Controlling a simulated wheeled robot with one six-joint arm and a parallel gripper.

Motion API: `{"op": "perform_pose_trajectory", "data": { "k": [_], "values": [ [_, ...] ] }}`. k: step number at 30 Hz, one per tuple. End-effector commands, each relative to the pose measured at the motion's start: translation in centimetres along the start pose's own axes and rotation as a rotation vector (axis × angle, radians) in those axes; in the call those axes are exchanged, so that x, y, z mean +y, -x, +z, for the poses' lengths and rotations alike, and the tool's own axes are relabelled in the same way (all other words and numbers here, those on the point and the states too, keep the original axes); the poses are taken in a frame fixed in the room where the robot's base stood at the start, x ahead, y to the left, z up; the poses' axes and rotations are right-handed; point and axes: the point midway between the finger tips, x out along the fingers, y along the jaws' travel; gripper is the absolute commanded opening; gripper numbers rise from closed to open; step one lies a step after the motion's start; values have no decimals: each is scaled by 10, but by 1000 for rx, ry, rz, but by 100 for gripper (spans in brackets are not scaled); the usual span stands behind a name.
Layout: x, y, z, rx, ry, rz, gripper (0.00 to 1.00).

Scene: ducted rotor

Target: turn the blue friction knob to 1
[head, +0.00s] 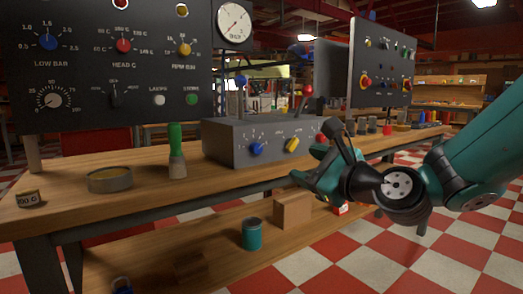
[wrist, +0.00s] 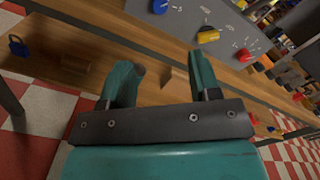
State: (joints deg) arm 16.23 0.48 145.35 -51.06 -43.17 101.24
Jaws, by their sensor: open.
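A grey control box (head: 222,146) stands on the workbench, with a blue knob (head: 256,148) on its front face at the left. A yellow knob (head: 292,144) and a red knob (head: 321,137) sit to its right. Marks ring the blue knob, but they are too small to read. In the wrist view, the blue knob (wrist: 160,6) is at the top edge, partly cut off. My gripper (head: 308,167) is open and empty, in front of and right of the blue knob, apart from it. Its two fingers show in the wrist view (wrist: 162,75).
Another blue knob (head: 48,42), marked LOW BAR, is on the upright black panel at left. A green-handled brush (head: 176,150) and a round tin (head: 110,180) stand on the bench (head: 75,218). The lower shelf holds a teal can (head: 252,234) and a cardboard box (head: 292,210).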

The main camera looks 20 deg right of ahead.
Motion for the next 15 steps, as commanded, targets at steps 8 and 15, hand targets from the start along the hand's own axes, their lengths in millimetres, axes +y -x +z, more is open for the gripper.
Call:
{"op": "perform_pose_trajectory", "data": {
  "k": [8,15],
  "values": [
    [-3,-24,5,6,-3,6,57],
    [-2,-42,4,6,-4,6,57]
  ]
}}
